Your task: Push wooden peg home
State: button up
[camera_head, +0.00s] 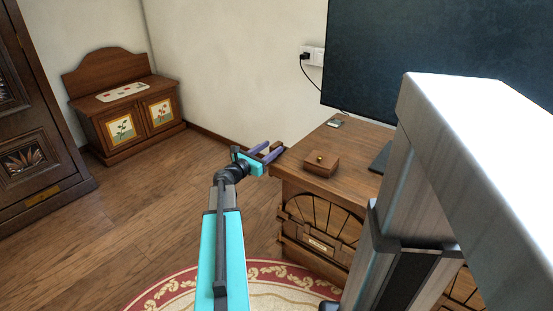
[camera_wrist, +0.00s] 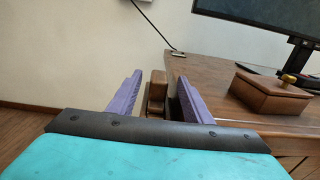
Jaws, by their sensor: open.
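A brown wooden block-like piece, which looks like the wooden peg (camera_wrist: 157,91), shows between my fingers in the wrist view, by the left edge of the wooden desk (camera_wrist: 215,82). A small brown bit by the fingertips in the head view may be the same piece. In the wrist view my gripper (camera_wrist: 160,78) has one finger on each side of the piece, with a gap at the left. How far the peg sticks out, and whether a finger touches it, I cannot tell.
A small wooden box (camera_head: 321,163) with a round knob stands on the desktop. A dark monitor (camera_head: 440,60) stands behind it. A wall socket (camera_head: 313,56) holds a black plug and cord. A low cabinet (camera_head: 125,110) stands far left. The floor between is clear, with a round rug (camera_head: 185,287) in front.

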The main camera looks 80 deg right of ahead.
jog(key=shift+x, duration=1.15)
jog(key=shift+c, duration=0.2)
grip_shut()
